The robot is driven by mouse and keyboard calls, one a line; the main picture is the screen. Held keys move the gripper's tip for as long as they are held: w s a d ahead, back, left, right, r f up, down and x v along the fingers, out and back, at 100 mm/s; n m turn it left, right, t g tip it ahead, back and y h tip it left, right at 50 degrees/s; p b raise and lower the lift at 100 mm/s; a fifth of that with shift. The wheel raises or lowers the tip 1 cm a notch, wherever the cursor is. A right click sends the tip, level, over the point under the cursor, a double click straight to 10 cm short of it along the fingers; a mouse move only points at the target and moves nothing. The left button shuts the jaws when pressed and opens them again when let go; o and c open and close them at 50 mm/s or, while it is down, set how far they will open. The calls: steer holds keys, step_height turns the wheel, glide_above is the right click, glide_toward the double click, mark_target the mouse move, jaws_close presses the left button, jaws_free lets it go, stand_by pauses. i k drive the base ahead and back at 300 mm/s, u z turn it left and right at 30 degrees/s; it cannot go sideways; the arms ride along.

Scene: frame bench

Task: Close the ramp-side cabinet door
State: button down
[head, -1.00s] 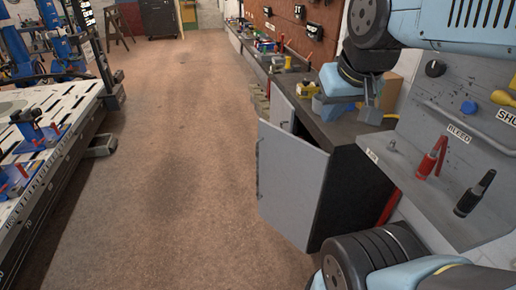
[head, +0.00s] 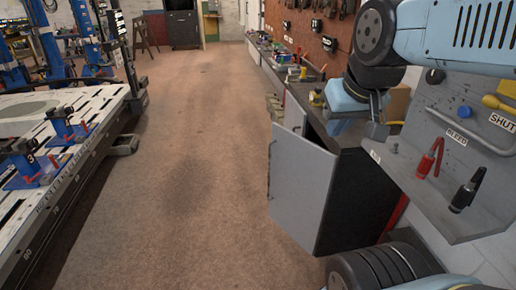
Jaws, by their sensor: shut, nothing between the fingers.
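A grey cabinet door (head: 300,190) stands open in the head view, swung out from the bench-side cabinet into the aisle. Its broad flat face is towards me. A dark gap shows behind its top edge, and the inside of the cabinet is mostly hidden. The cabinet's black end panel (head: 365,200) is to the right of the door. A second grey door panel (head: 295,112) shows just behind it. My gripper (head: 376,130) hangs over the bench top, right of the door and apart from it. It is shut and empty; its fingertips show small.
A control panel (head: 455,190) with red and black levers and a yellow handle stands close at right. Tools crowd the bench further back. A slotted white platform (head: 75,125) with blue and red clamps is at left. The brown floor (head: 190,170) between is clear.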

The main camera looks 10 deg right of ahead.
mark_target(301, 172)
steer(key=u, duration=0.05)
steer(key=i, duration=0.9)
steer(key=z, duration=0.1)
